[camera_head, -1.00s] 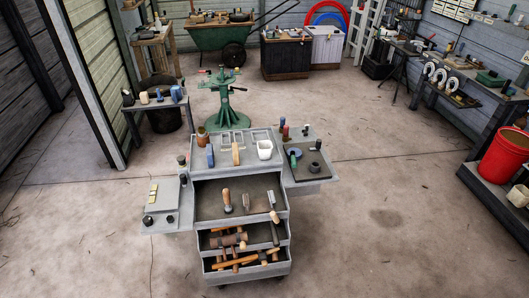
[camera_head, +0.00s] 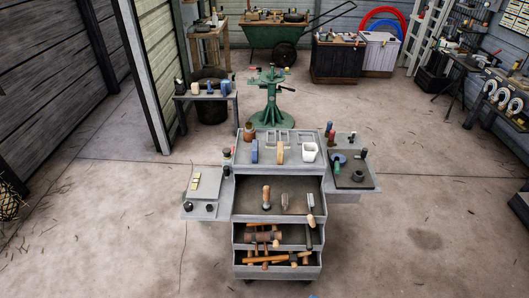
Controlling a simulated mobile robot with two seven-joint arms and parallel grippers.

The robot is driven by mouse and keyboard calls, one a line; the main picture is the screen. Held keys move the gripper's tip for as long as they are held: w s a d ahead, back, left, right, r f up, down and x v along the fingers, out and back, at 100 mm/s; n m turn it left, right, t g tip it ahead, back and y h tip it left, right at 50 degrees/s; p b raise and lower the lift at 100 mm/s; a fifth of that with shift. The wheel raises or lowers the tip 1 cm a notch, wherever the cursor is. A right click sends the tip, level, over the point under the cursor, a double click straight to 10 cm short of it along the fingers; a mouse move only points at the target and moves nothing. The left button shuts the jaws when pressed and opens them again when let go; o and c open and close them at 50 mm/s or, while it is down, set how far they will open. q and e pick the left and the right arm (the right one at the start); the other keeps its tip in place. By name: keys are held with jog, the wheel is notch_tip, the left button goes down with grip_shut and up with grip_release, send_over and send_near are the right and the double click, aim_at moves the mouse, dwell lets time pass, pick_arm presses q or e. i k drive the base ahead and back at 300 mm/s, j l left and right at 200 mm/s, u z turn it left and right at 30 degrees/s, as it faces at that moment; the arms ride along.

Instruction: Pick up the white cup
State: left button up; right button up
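The white cup (camera_head: 309,152) stands on the top tray of the grey farrier caddy (camera_head: 279,184), near the tray's right side. Neither of my grippers shows in the head view.
The caddy's side shelves (camera_head: 205,211) stick out left and right with small items. Its open drawers hold hammers (camera_head: 262,237) and other tools. A green stand (camera_head: 271,105) is just behind the caddy. Concrete floor (camera_head: 420,215) is clear to the right and in front.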

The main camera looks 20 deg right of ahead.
aim_at(310, 150)
jog(key=l+u, duration=0.25)
jog(key=u, duration=0.15)
jog(key=i+l+u, duration=0.1)
jog(key=l+u, duration=0.15)
jog(key=u, duration=0.15)
jog(key=l+u, duration=0.25)
jog(key=u, duration=0.15)
jog(key=l+u, duration=0.2)
jog(key=l, duration=0.15)
jog(key=k+l+u, duration=0.3)
jog(key=l+u, duration=0.15)
jog(key=l, duration=0.2)
jog(key=k+l+u, duration=0.1)
jog(key=l, duration=0.25)
jog(key=k+l+u, duration=0.2)
jog(key=k+l, duration=0.15)
jog(key=l, duration=0.3)
jog(key=k+l, duration=0.25)
jog(key=l, duration=0.15)
jog(key=k+l, duration=0.2)
jog(key=l, duration=0.2)
jog(key=k+l, duration=0.25)
jog(key=l, duration=0.15)
jog(key=k+l, duration=0.25)
jog(key=l, duration=0.2)
jog(key=u, duration=0.05)
